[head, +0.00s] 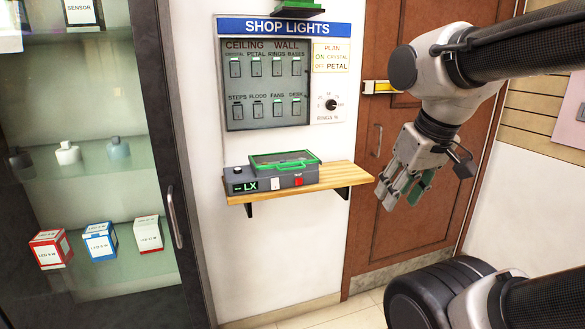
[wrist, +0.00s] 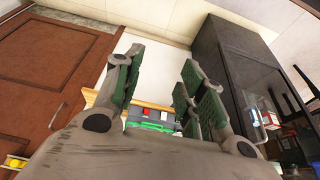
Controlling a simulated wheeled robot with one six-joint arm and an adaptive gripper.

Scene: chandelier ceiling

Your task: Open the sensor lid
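The sensor is a grey box (head: 270,180) with a green LX display, a white switch and a red button on its front. Its lid (head: 285,160), a clear panel in a green frame, lies on top and looks closed. The box stands on a small wooden shelf (head: 330,177). My gripper (head: 405,193) is to the right of the shelf, in front of the brown door, apart from the box. In the wrist view my gripper (wrist: 160,78) is open and empty, with the sensor box (wrist: 152,116) partly hidden beyond the fingers.
A SHOP LIGHTS switch panel (head: 266,84) with a dial (head: 331,104) is on the wall above the shelf. A glass cabinet with bulb boxes (head: 100,241) stands on the left. The brown door (head: 378,225) is behind my arm. The space between gripper and shelf looks clear.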

